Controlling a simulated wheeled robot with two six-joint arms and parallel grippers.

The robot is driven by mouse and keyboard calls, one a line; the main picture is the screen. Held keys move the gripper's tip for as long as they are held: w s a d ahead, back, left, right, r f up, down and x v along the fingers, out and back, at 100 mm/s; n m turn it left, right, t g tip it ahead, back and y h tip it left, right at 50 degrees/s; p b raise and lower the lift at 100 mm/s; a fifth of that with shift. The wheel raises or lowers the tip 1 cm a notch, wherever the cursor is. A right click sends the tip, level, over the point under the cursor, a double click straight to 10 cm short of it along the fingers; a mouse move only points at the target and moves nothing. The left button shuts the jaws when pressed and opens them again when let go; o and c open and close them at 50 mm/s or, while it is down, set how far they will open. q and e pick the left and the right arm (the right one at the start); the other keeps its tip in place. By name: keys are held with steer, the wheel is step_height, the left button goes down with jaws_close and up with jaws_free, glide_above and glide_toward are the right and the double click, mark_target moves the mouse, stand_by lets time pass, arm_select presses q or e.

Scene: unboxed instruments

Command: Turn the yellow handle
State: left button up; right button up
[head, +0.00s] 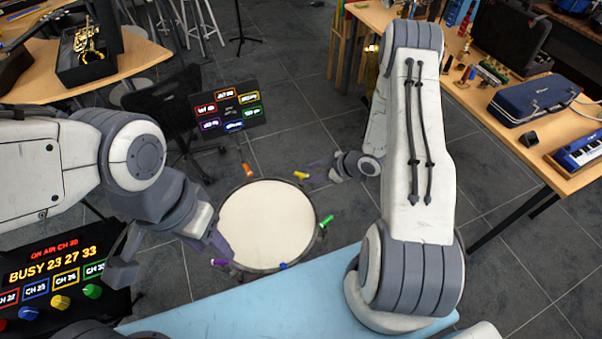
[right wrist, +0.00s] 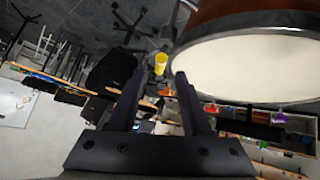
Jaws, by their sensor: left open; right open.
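The yellow handle (head: 301,175) sticks out from the rim of a round drum (head: 267,222), at its upper right in the head view. In the right wrist view, the yellow handle (right wrist: 160,63) appears between and beyond my right gripper's two fingertips (right wrist: 160,75). In the head view, my right gripper (head: 319,169) is open just right of the handle. Whether the fingers touch it I cannot tell. My left gripper (head: 219,241) is open at the drum's left edge, above the purple handle (head: 219,262), and is partly hidden by its own wrist.
Orange (head: 247,169), green (head: 327,221) and blue (head: 283,265) handles also sit around the rim. A panel with coloured labels (head: 227,110) stands behind the drum. A lit control board (head: 55,275) is at lower left. Wooden tables stand left and right.

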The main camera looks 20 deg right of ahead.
mark_target(303, 174)
steer(key=shift+p+x, duration=0.4)
steer(key=shift+x, duration=2.35)
jaws_close()
